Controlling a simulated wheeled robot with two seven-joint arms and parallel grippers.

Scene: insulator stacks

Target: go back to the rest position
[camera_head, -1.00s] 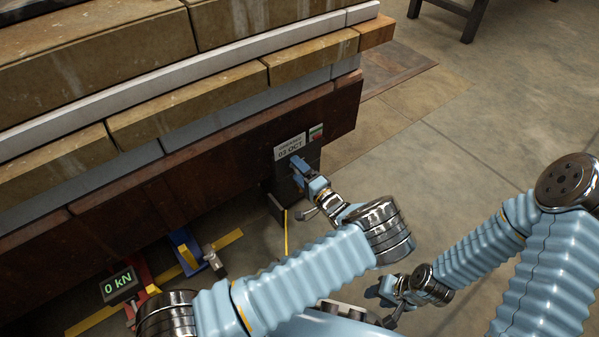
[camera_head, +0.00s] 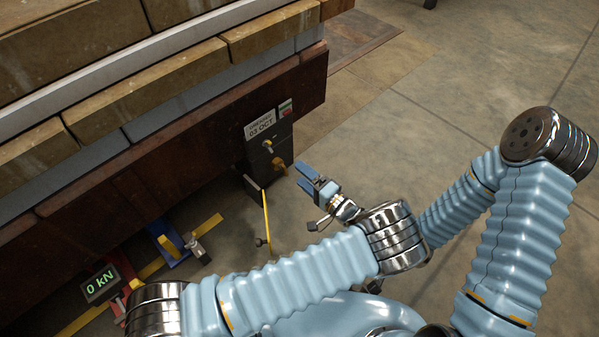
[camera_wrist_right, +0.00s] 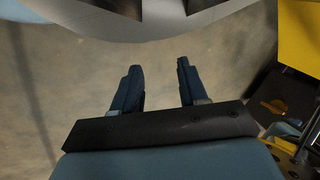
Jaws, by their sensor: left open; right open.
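My left gripper (camera_head: 317,182) is open and empty in the head view. It is in free air to the right of a dark box (camera_head: 267,150) on the rust-brown beam's side, apart from it. The box has a small brass-coloured fitting on its front, and a label above it reads "03 OCT". My right gripper is hidden behind my arms in the head view. In the right wrist view my right gripper (camera_wrist_right: 161,85) is open with nothing between its fingers, above bare floor.
The long rust-brown beam (camera_head: 140,185) with tan blocks above fills the left. Below it are a "0 kN" display (camera_head: 101,284), a blue-and-yellow device (camera_head: 168,243) and a yellow strip on the floor. A yellow object (camera_wrist_right: 301,35) is right in the right wrist view.

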